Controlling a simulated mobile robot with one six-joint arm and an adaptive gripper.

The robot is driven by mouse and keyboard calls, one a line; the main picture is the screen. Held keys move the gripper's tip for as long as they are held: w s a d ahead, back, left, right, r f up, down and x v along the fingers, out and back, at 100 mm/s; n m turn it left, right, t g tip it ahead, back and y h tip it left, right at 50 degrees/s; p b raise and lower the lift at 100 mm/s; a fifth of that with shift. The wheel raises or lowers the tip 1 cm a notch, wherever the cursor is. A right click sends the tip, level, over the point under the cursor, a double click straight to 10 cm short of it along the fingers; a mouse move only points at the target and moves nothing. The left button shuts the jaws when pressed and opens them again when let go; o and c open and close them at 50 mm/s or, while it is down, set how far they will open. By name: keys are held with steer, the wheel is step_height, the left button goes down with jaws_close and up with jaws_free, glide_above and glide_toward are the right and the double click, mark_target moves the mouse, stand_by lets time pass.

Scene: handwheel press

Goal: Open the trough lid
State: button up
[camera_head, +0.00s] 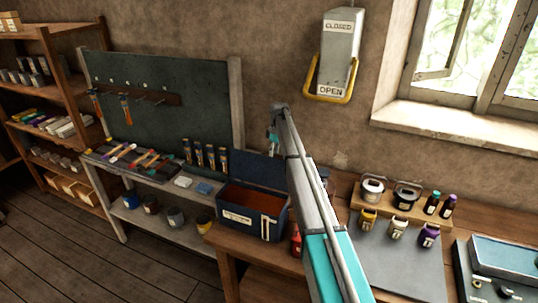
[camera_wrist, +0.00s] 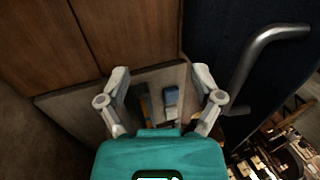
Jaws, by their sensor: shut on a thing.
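The trough is a dark blue box (camera_head: 236,207) with a reddish-brown inside, on the wooden bench. Its blue lid (camera_head: 258,168) stands raised at the back, and the trough is open. My gripper (camera_head: 272,140) is just above the lid's top edge, partly hidden by my arm. In the wrist view, my gripper (camera_wrist: 160,78) has its two grey fingers part way apart. A dark blue panel (camera_wrist: 225,50), which looks like the lid, lies by the right finger, with a grey bar handle (camera_wrist: 262,55) further right. My gripper is shut on the lid, though the contact itself is not clear.
A low grey shelf with mugs (camera_head: 150,204) and a tool board (camera_head: 160,95) stand left of the bench. A red bottle (camera_head: 296,241) is close to the trough's right. Jars on a wooden stand (camera_head: 405,212) fill the right. Floor (camera_head: 60,260) is clear at left.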

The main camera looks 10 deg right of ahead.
steer(key=w+d+f+b, duration=0.3)
steer(key=w+f, duration=0.2)
steer(key=w, duration=0.2)
steer(key=shift+w+f, duration=0.35)
steer(key=shift+w, duration=0.05)
stand_by(0.7)
stand_by(0.5)
